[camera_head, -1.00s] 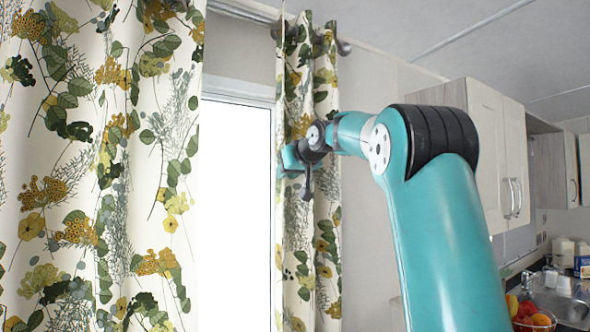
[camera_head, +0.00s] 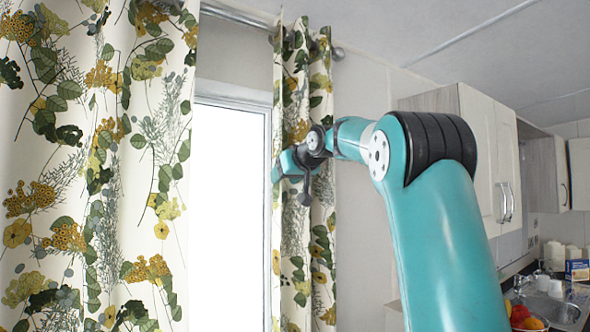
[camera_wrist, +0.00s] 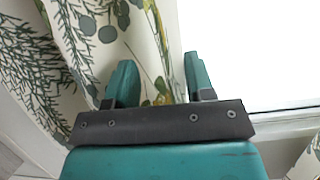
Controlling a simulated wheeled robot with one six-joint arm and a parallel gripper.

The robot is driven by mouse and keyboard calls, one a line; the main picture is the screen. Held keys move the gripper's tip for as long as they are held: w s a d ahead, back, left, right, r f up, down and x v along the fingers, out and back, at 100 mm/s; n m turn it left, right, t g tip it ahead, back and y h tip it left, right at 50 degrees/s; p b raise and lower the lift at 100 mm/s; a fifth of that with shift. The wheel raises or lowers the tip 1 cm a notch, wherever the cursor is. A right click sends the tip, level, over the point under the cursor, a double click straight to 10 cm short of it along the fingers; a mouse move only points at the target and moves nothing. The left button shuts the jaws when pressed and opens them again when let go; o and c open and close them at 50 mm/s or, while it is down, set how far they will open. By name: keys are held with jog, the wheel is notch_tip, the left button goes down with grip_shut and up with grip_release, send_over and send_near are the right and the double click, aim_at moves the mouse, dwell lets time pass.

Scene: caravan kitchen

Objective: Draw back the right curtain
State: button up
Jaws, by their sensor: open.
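The right curtain (camera_head: 322,240), cream with green leaves and yellow flowers, hangs bunched in a narrow strip at the right side of the window. My gripper (camera_head: 280,168) is in front of it at about mid-height. In the wrist view my gripper (camera_wrist: 157,82) is open, its two teal fingers apart. The right curtain (camera_wrist: 100,40) fills the left and middle of that view, with a fold behind and between the fingers. I cannot tell whether the fingers touch the cloth. The left curtain (camera_head: 90,180) hangs spread wide across the left of the head view.
The bright window (camera_head: 232,200) shows between the curtains. A curtain rod (camera_head: 235,14) runs above. Wall cupboards (camera_head: 485,150) are at the right. Below them are a sink (camera_head: 550,308) and a bowl of fruit (camera_head: 525,318). Bare wall lies right of the right curtain.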

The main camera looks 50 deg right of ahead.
jog(key=b+v, duration=0.2)
jog(key=v, duration=1.5)
jog(key=shift+b, duration=0.3)
jog(key=shift+s+a+f, duration=0.1)
jog(key=shift+s, duration=0.05)
jog(key=w+a+f+n+g+y+b, duration=0.2)
jog(key=a+f+g+y+b, duration=0.15)
jog(key=a+f, duration=1)
jog(key=w+a+f+n+g+y+b, duration=0.2)
jog(key=a+f+y, duration=0.2)
jog(key=a+f, duration=0.9)
jog(key=s+a+f+n+g+b, duration=0.1)
jog(key=s+a+f, duration=0.4)
jog(key=s+f, duration=0.5)
jog(key=s+a+f+n+g+b, duration=0.2)
jog(key=s+a+f+n+g, duration=0.2)
jog(key=s+f, duration=0.6)
notch_tip(320, 180, down, 3)
jog(key=shift+s+a+n+g, duration=0.25)
jog(key=shift+a+n+g, duration=0.05)
jog(key=shift+a+g, duration=0.95)
